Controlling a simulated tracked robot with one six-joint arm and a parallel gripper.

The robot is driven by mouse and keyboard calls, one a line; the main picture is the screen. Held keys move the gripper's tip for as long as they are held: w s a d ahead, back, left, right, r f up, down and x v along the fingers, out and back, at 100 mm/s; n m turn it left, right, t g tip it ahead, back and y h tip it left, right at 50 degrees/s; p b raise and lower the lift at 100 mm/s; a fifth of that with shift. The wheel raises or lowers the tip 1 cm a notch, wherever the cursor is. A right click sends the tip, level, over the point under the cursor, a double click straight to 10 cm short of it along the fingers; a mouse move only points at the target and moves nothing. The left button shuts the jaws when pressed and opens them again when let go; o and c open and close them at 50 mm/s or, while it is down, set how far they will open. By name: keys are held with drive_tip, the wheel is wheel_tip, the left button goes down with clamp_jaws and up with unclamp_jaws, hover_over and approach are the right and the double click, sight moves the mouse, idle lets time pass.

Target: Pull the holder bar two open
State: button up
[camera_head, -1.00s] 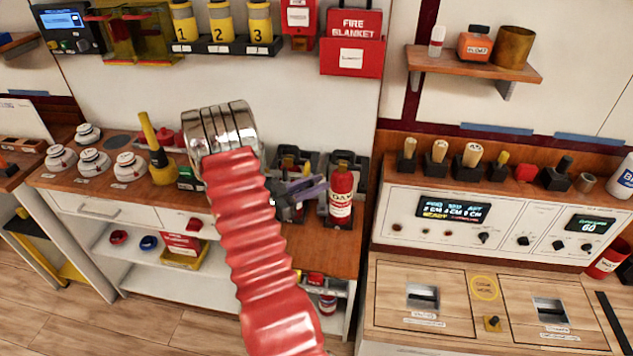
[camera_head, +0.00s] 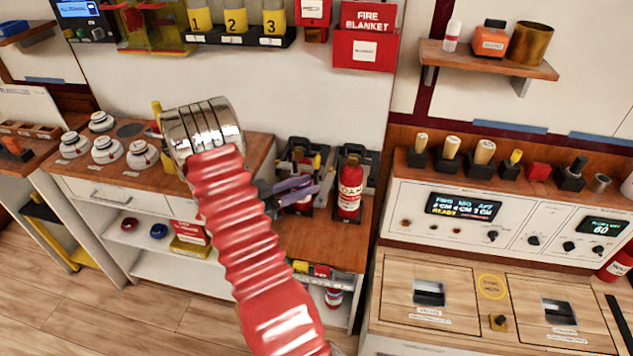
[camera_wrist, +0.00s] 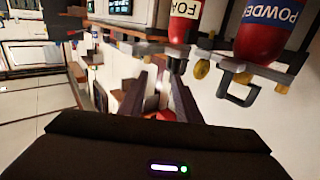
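My gripper (camera_head: 300,187), at the end of the red-sleeved arm, is in front of the left extinguisher holder (camera_head: 300,153). In the wrist view its two dark fingers (camera_wrist: 160,88) stand apart with nothing clearly between them. A red foam extinguisher (camera_head: 349,188) stands in the right holder (camera_head: 372,165). The wrist view shows the foam extinguisher (camera_wrist: 184,25) and a powder extinguisher (camera_wrist: 265,32) at the top. A dark loop-shaped bar (camera_wrist: 237,88) sticks out by the powder one, clear of the fingers. I cannot tell which bar is number two.
A wooden counter (camera_head: 325,240) lies under the holders, with white domed units (camera_head: 107,150) at its left. A control console (camera_head: 480,220) stands to the right. A fire blanket box (camera_head: 364,52) hangs above. Floor (camera_head: 170,325) shows at lower left.

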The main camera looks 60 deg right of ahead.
drive_tip(key=v, duration=0.6)
drive_tip(key=shift+w+a, duration=0.15)
drive_tip(key=shift+w, duration=0.05)
idle(0.4)
